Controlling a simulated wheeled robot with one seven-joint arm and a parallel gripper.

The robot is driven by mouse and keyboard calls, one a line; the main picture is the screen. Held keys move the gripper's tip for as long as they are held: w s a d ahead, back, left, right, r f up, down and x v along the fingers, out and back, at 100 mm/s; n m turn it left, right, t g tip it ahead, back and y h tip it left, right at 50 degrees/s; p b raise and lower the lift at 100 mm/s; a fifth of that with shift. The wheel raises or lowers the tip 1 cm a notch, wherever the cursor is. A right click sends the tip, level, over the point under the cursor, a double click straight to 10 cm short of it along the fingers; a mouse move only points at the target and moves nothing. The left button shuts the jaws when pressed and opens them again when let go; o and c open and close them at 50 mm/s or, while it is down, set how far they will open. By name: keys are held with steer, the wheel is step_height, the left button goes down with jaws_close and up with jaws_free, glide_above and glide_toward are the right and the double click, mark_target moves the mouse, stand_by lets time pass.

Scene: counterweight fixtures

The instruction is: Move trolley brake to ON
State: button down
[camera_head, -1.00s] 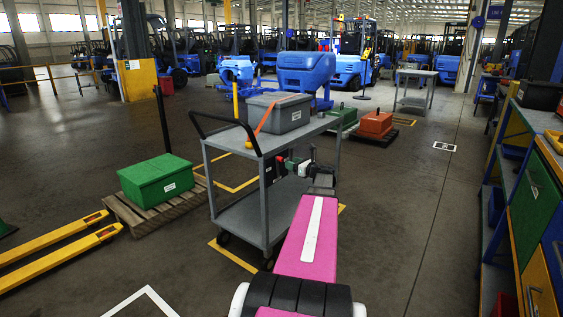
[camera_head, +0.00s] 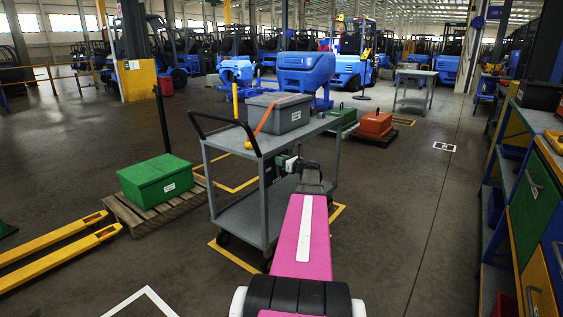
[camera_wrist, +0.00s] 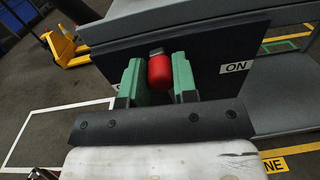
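The trolley brake's red knob (camera_wrist: 160,72) stands between the two green fingers of my gripper (camera_wrist: 159,74) in the wrist view. The fingers are apart, one on each side of the knob; I see no clear squeeze on it. An ON label (camera_wrist: 236,67) is on the dark panel to the right of the knob. Another label at the left is mostly hidden behind the left finger. In the head view my gripper (camera_head: 285,162) is at the near end of the grey trolley (camera_head: 240,216), and the knob is hidden there.
A grey box (camera_head: 290,116) and an orange-handled tool (camera_head: 264,122) are on the trolley's top shelf. A green box (camera_head: 156,180) on a pallet and yellow forks (camera_head: 60,240) are to the left. A workbench (camera_head: 525,190) stands at the right, with clear floor between.

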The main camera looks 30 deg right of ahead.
steer(key=w+d+f+m, duration=0.1)
steer(key=w+d+m, duration=0.1)
steer(key=d+m, duration=0.3)
steer(key=shift+w+d+m, duration=0.15)
steer(key=shift+d+m, duration=0.15)
steer(key=shift+m, duration=0.9)
steer(key=shift+f, duration=0.15)
steer(key=c, duration=0.9)
jaws_free()
steer(key=shift+d, duration=0.1)
steer(key=v, duration=1)
steer(key=shift+s+d, duration=0.15)
steer(key=shift+s, duration=0.25)
